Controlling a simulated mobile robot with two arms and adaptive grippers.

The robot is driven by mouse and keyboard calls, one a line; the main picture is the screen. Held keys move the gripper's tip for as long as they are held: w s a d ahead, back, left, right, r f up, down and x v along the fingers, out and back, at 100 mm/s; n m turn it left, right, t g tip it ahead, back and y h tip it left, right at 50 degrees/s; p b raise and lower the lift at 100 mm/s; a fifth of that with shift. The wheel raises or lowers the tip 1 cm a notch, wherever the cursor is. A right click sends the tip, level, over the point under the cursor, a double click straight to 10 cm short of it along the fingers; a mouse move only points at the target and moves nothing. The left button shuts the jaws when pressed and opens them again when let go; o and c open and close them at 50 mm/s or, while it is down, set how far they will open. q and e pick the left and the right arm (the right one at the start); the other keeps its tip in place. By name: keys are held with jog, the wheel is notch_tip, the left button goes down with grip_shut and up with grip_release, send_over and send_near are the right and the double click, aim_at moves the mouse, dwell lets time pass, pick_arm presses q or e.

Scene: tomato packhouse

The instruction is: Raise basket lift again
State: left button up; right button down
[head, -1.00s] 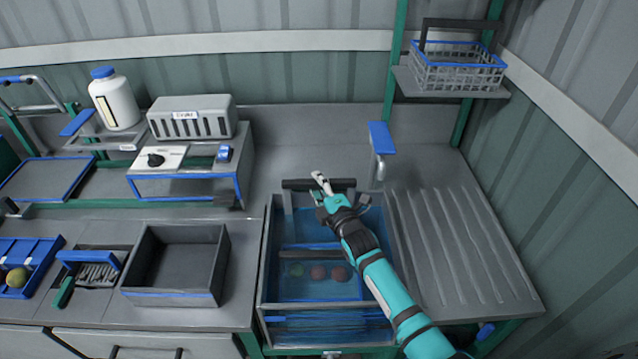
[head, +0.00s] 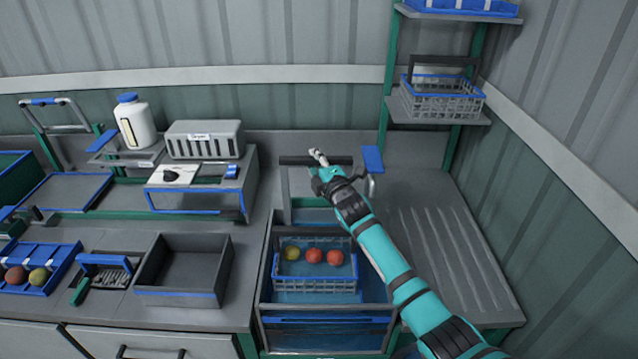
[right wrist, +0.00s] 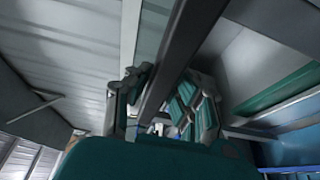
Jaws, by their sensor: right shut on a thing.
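The basket lift's dark handle bar (head: 300,160) stands above the back of the wash tank (head: 262,300) in the head view. My right gripper (head: 320,166) is shut on this bar. In the right wrist view the bar (right wrist: 180,55) runs between the fingers (right wrist: 165,105). Below it, the lift basket (head: 315,284) hangs in the tank with one yellow-green and two red tomatoes (head: 314,256) in it. The basket shows clearly, near the water's surface; whether its bottom is clear of the water I cannot tell. My left gripper is not in view.
A blue-tipped tap (head: 373,160) stands close to the right of my gripper. A ribbed drainboard (head: 440,255) lies clear to the right. A shelf with a wire basket (head: 445,104) is at the back right. An empty grey bin (head: 187,265) stands left of the tank.

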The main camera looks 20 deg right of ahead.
notch_tip(320, 180, up, 6)
jog(key=shift+r+p, duration=0.1)
jog(key=shift+p, duration=1.15)
jog(key=shift+r, duration=0.1)
jog(key=c, duration=1.2)
grip_release()
jog(key=shift+o, duration=0.2)
jog(key=shift+s+f, duration=0.15)
jog(key=shift+f, duration=0.15)
jog(key=shift+s+f, duration=0.1)
jog(key=shift+s, duration=0.1)
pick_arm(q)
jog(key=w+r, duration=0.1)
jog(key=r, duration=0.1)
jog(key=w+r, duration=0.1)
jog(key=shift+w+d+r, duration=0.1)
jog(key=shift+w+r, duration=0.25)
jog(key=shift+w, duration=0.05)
pick_arm(e)
jog(key=s+d, duration=0.1)
jog(key=s, duration=1)
jog(key=shift+s+d+r, duration=0.2)
jog(key=shift+s, duration=0.05)
jog(key=shift+f, duration=0.1)
